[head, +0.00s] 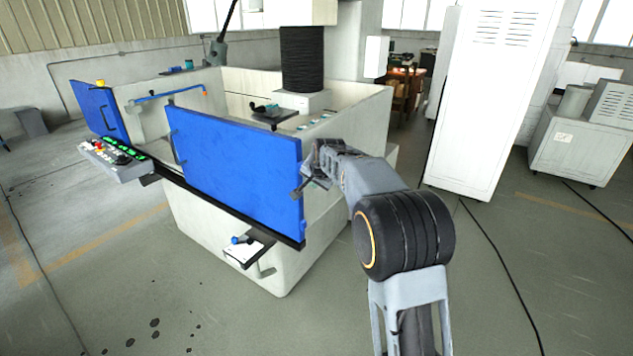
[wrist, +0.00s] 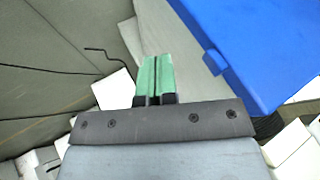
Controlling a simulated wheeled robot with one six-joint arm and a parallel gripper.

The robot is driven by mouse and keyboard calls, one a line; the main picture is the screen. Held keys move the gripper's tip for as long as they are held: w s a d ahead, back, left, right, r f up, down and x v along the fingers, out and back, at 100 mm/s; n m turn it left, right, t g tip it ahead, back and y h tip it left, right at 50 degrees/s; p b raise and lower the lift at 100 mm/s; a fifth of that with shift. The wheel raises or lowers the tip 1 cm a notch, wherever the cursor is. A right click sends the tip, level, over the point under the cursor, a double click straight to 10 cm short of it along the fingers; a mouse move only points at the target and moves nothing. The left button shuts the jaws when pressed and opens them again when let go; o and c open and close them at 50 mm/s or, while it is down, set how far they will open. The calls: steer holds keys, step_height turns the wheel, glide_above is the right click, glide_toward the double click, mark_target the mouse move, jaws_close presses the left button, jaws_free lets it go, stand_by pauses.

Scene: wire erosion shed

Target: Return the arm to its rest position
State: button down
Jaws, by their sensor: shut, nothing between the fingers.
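My gripper (head: 312,182) is at the end of my raised arm, beside the right end of the machine's blue door panel (head: 235,165). In the wrist view my gripper (wrist: 154,78) shows its two green fingertips side by side, shut with nothing between them. The blue panel (wrist: 255,50) fills the upper right of that view, apart from the fingertips there. Whether the gripper touches the panel cannot be told from the head view.
The white erosion machine (head: 225,230) stands ahead with an open tank. A control panel (head: 115,158) juts out at its left and a small shelf (head: 250,248) at its front. A tall white cabinet (head: 490,100) stands right. Dark cables (head: 500,260) cross the otherwise clear right floor.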

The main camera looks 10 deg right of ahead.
steer(key=s+f+n+g, duration=0.1)
steer(key=s+n, duration=0.3)
steer(key=s, duration=1.4)
steer(key=s+a+f+n+g, duration=0.1)
steer(key=s+f+n+g, duration=0.1)
steer(key=s, duration=1.6)
steer(key=shift+a+f+n+g, duration=0.25)
steer(key=shift+f+n, duration=0.45)
steer(key=shift+n, duration=0.5)
steer(key=shift+s, duration=0.1)
